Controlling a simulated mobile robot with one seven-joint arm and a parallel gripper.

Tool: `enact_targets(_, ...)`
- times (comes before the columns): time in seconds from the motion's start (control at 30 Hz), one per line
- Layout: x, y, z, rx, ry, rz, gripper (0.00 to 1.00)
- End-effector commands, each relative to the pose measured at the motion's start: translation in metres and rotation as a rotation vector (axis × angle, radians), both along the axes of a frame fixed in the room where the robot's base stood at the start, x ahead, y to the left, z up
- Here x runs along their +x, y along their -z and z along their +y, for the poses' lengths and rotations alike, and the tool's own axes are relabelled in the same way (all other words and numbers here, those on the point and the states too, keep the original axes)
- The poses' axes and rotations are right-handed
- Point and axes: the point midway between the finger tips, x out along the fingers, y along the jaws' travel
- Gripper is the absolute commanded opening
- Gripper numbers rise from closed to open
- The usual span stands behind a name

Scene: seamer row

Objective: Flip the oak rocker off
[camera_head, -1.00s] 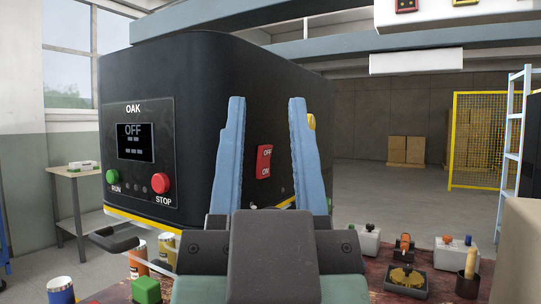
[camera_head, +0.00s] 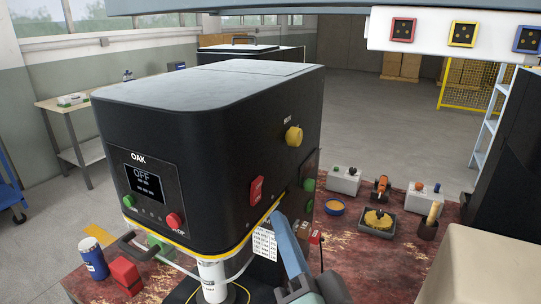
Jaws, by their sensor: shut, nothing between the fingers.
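The OAK machine (camera_head: 205,110) is a large dark box with a yellow line along its lower edge. Its front display (camera_head: 143,183) reads OFF. The red oak rocker (camera_head: 256,190) is on the machine's right side face. Which way it is tipped is too small to tell. My gripper (camera_head: 277,218), with blue fingers, is shut and empty. Its tips are below and to the right of the rocker in the picture, apparently clear of it.
A yellow knob (camera_head: 293,136) and a green button (camera_head: 308,184) are also on the side face. The red worn table (camera_head: 390,262) holds small switch boxes (camera_head: 344,180), a brass part (camera_head: 378,219) and a blue can (camera_head: 94,258). A cardboard-coloured box (camera_head: 480,268) stands front right.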

Motion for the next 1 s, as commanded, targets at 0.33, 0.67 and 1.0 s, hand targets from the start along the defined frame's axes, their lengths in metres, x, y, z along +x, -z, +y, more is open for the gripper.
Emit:
enact_targets(0.33,-0.027,-0.004,-0.025,0.386,-0.090,0.201,0.00)
enact_targets(0.67,-0.054,-0.001,-0.042,0.643,-0.116,0.289,0.00)
enact_targets(1.0,-0.058,0.002,-0.045,0.678,-0.118,0.297,0.00)
